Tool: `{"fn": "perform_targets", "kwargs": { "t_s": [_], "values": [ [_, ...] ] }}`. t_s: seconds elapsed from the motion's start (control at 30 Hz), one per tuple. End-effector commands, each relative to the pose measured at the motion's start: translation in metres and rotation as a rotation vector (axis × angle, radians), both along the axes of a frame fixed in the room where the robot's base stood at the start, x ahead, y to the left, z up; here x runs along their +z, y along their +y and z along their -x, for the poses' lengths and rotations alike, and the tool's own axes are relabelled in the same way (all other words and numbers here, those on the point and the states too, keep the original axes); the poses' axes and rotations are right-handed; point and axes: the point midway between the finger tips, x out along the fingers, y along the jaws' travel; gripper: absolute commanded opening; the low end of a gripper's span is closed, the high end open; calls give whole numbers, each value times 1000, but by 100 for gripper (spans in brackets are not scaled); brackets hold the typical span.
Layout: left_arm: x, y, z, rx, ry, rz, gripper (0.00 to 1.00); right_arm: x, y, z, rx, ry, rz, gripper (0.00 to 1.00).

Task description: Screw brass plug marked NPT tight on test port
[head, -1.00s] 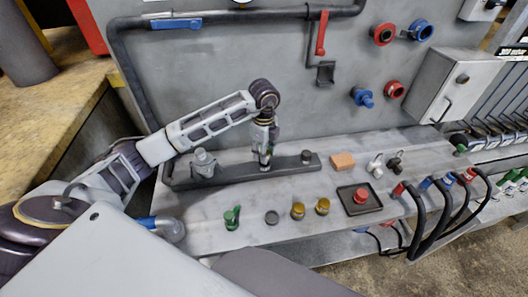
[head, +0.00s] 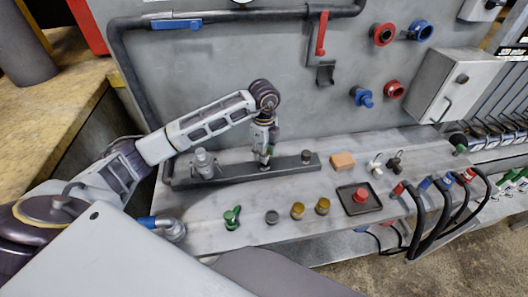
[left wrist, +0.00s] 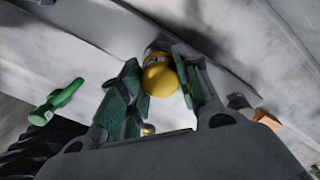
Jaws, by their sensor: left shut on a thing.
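My left gripper (head: 264,162) points down at the middle of the dark manifold bar (head: 230,173) on the bench. In the left wrist view its two green-lined fingers (left wrist: 162,85) are shut on a rounded yellow brass plug (left wrist: 160,77). A pale mark shows on the plug, too small to read. The fingers hide the plug in the head view, and I cannot tell how it meets a port below. Two other brass plugs stand on the bench front, one on the left (head: 298,210) and one on the right (head: 323,206). My right gripper is not in view.
The bar carries a grey fitting (head: 204,162) at left and a dark fitting (head: 306,156) at right. An orange block (head: 342,161), a green part (head: 232,218), a dark cap (head: 272,217) and a tray (head: 348,207) with a red part (head: 360,196) are on the bench.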

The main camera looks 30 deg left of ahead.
Motion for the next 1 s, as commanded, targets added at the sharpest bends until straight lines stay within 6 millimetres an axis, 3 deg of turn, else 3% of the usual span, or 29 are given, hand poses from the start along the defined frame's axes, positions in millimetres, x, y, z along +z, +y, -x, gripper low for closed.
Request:
{"fn": "perform_targets", "kwargs": {
  "t_s": [1.0],
  "values": [
    [-11,0,0,0,0,0,10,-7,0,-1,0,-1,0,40]
  ]
}}
